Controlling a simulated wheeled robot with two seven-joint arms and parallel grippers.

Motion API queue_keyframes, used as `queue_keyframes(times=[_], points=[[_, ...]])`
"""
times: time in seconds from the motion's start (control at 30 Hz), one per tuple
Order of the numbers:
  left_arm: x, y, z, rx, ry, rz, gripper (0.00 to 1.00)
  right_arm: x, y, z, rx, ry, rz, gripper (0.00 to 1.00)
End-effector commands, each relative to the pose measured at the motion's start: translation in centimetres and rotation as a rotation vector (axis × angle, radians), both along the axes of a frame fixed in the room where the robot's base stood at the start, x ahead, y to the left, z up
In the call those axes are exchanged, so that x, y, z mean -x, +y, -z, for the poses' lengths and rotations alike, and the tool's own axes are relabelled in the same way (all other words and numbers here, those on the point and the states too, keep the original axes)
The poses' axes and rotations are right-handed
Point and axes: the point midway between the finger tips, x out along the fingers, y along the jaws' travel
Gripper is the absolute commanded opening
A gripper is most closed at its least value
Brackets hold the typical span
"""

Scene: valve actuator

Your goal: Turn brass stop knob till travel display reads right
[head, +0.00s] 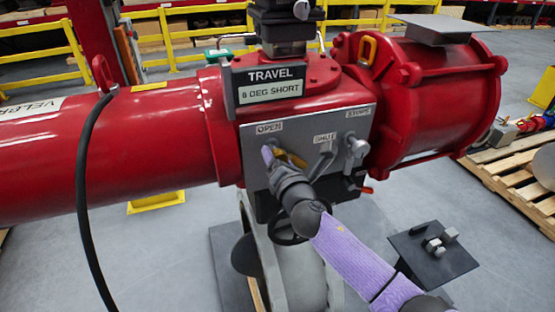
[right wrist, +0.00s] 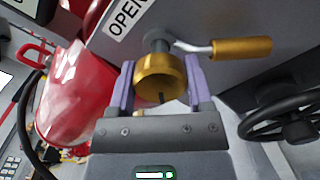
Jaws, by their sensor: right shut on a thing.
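The red valve actuator (head: 120,135) carries a travel display (head: 269,91) that reads "8 DEG SHORT"; the digit is small. Below it is a grey panel (head: 255,180) with labels "OPEN" and "SHUT". In the right wrist view the round brass stop knob (right wrist: 158,80) sits between the purple fingers of my right gripper (right wrist: 160,85), below the OPEN label. The fingers are shut on its sides. In the head view my right gripper (head: 276,158) is at the panel's OPEN side and largely hides the knob. My left gripper is not in view.
A crank with a brass grip (right wrist: 242,48) sticks out beside the knob. Grey fittings (head: 325,150) sit by the SHUT label. A black handwheel (right wrist: 290,122) is below the panel. A black hose (head: 83,190) hangs at left. A small dark stand (head: 455,262) holds metal parts.

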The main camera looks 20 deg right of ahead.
Motion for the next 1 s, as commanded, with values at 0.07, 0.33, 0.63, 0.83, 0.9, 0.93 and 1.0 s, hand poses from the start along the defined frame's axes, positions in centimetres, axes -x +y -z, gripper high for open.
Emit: queue_keyframes(times=[0.07, 0.33, 0.63, 0.83, 0.9, 0.93, 1.0], points=[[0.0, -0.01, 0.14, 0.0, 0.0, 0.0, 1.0, 0.02, 0.0, 0.1, -0.07, 0.003, 0.001, 0.06], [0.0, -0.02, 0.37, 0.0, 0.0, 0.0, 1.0, 0.02, 0.02, 0.09, -0.327, 0.012, 0.001, 0.06], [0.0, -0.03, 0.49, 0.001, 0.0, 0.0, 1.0, 0.01, 0.02, 0.07, -0.593, 0.022, 0.0, 0.06], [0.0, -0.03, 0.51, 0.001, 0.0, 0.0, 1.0, 0.01, 0.01, 0.09, -0.731, 0.026, 0.002, 0.06], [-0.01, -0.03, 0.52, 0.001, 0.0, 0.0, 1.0, 0.02, 0.01, 0.08, -0.767, 0.027, 0.002, 0.06], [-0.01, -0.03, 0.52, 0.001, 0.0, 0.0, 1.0, 0.02, 0.01, 0.09, -0.782, 0.028, 0.002, 0.06], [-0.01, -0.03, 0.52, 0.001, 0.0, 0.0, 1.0, 0.02, 0.02, 0.1, -0.811, 0.03, 0.001, 0.06]])
